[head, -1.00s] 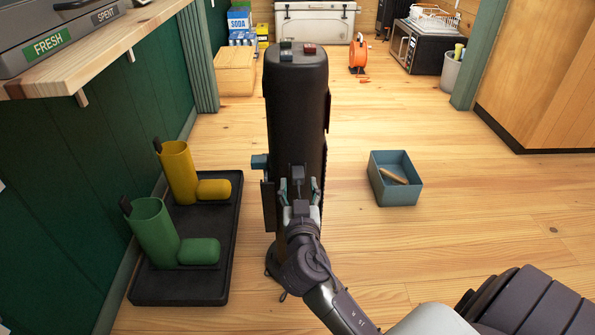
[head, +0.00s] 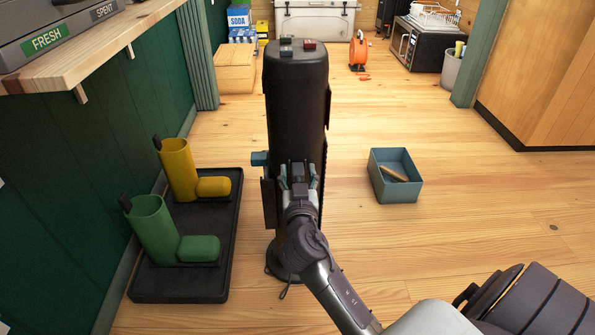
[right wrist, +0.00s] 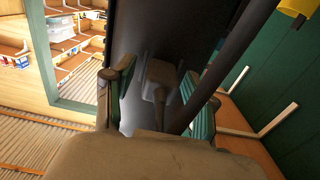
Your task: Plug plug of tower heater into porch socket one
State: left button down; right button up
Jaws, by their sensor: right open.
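The tower heater (head: 296,105) is a tall black column standing upright on the floor in the middle of the head view. Its dark plug (head: 298,172) sits against the heater's near face, and it also shows in the right wrist view (right wrist: 161,76) with a cord or stem below it. My right gripper (head: 299,181) is open, its teal-padded fingers on either side of the plug. Whether a pad touches the plug I cannot tell. A dark cord end (head: 284,291) shows by the heater's base. I cannot make out porch socket one. My left gripper is not in view.
A black tray (head: 180,283) with a yellow boot (head: 180,170) and a green boot (head: 153,228) lies left of the heater. A blue open box (head: 397,190) stands to the right. A wooden counter (head: 100,55) juts out at upper left. The right floor is mostly clear.

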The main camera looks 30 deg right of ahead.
aim_at(298, 178)
dwell(0.6)
grip_shut()
jog(key=shift+s, duration=0.1)
dwell(0.3)
jog(key=shift+b+v, duration=0.6)
jog(key=shift+v, duration=1.85)
jog(key=shift+s+a, duration=0.3)
jog(key=shift+s, duration=0.1)
jog(key=shift+r, duration=0.1)
